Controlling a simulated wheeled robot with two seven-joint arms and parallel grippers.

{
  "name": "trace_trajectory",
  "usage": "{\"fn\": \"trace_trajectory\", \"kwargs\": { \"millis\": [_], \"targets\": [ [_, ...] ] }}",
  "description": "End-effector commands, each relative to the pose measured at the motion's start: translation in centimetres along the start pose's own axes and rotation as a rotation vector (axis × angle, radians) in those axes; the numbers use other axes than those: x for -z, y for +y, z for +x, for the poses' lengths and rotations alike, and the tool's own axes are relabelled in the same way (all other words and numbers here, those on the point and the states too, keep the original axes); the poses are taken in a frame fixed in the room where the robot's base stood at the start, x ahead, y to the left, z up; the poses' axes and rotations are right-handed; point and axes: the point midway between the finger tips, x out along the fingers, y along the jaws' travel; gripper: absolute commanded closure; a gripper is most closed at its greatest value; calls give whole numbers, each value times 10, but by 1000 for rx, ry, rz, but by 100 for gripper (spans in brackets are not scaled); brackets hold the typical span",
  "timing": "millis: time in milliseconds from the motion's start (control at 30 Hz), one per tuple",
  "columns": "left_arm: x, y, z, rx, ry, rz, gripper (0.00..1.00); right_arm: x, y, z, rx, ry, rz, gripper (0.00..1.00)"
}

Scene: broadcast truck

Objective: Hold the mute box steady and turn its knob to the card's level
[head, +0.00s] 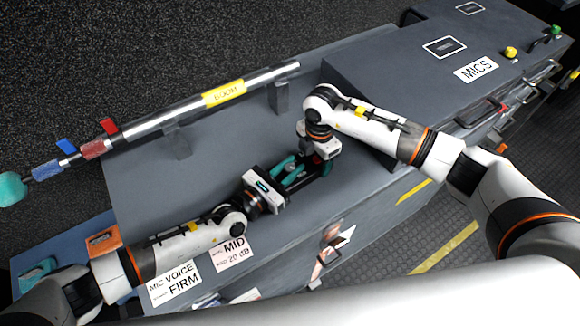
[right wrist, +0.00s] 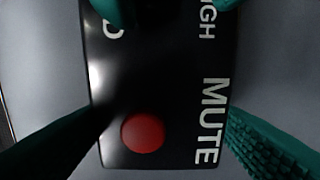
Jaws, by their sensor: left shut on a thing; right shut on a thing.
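The mute box (right wrist: 160,75) is black with a red button (right wrist: 143,133) and white lettering reading MUTE and part of HIGH. In the head view the box (head: 317,187) lies on the grey desk, largely covered by my grippers. My left gripper (head: 291,174) is shut on the box from the left, its teal fingers along the sides. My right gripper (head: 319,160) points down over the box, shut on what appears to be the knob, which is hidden. Teal fingers show at the wrist view's top and lower corners. A card (head: 232,253) reads MID, 20 dB.
A second card (head: 174,284) reads MIC VOICE, FIRM. A boom pole (head: 230,90) lies on supports behind the box. A raised grey case (head: 400,75) marked MICS stands at the right. An orange block (head: 103,241) and a teal item (head: 38,271) sit at the left.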

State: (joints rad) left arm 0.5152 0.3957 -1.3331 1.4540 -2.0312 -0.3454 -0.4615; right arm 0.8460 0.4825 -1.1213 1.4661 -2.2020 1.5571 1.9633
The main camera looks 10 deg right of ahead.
Motion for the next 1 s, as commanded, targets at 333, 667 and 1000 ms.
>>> {"fn": "trace_trajectory", "kwargs": {
  "millis": [333,667,1000],
  "targets": [
    [1,2,0,178,4,-8,99,-1,0,0,0,-2,-1,63],
    [2,0,0,204,1,0,99,-1,0,0,0,-2,-1,63],
    [1,0,0,203,0,0,55,-1,0,0,-1,-1,-1,63]
  ]
}}
